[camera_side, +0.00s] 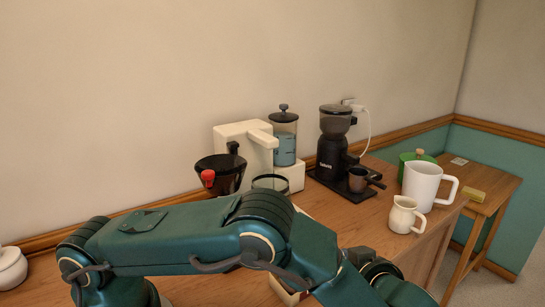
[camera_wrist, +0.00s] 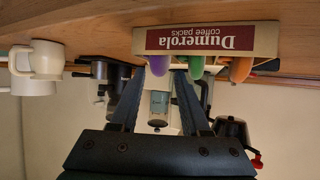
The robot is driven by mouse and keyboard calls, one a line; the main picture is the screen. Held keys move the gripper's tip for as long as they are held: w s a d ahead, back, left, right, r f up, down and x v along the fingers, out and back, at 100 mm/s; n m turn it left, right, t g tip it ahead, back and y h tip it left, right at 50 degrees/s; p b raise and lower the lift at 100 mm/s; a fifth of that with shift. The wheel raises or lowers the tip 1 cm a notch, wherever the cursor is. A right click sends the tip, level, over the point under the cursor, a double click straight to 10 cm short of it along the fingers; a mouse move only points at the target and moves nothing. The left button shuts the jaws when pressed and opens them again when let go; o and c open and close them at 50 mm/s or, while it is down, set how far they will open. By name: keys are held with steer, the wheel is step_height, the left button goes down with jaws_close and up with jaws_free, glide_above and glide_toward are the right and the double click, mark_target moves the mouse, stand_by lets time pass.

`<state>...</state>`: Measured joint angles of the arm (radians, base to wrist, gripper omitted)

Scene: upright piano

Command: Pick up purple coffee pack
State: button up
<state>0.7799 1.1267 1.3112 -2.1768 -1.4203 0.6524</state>
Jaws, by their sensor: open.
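The purple coffee pack (camera_wrist: 159,64) shows in the upside-down wrist view, sticking out of a cardboard box (camera_wrist: 150,41) labelled "Dumerola coffee packs". A green pack (camera_wrist: 196,67) and an orange pack (camera_wrist: 240,69) stand beside it in the same box. My gripper (camera_wrist: 161,72) is open, with its two dark fingers reaching towards the box. The purple pack appears between the fingertips in this view, but I cannot tell how far ahead of them it is. In the side view my arm covers most of the box, and my gripper is not clearly visible.
On the wooden counter stand a white coffee machine (camera_side: 241,139), a black grinder (camera_side: 331,148), a white mug (camera_side: 422,186) and a small white pitcher (camera_side: 403,217). A wall bounds the back.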

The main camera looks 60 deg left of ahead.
steer(key=shift+x, duration=1.3)
jaws_close()
steer(key=shift+r, duration=0.15)
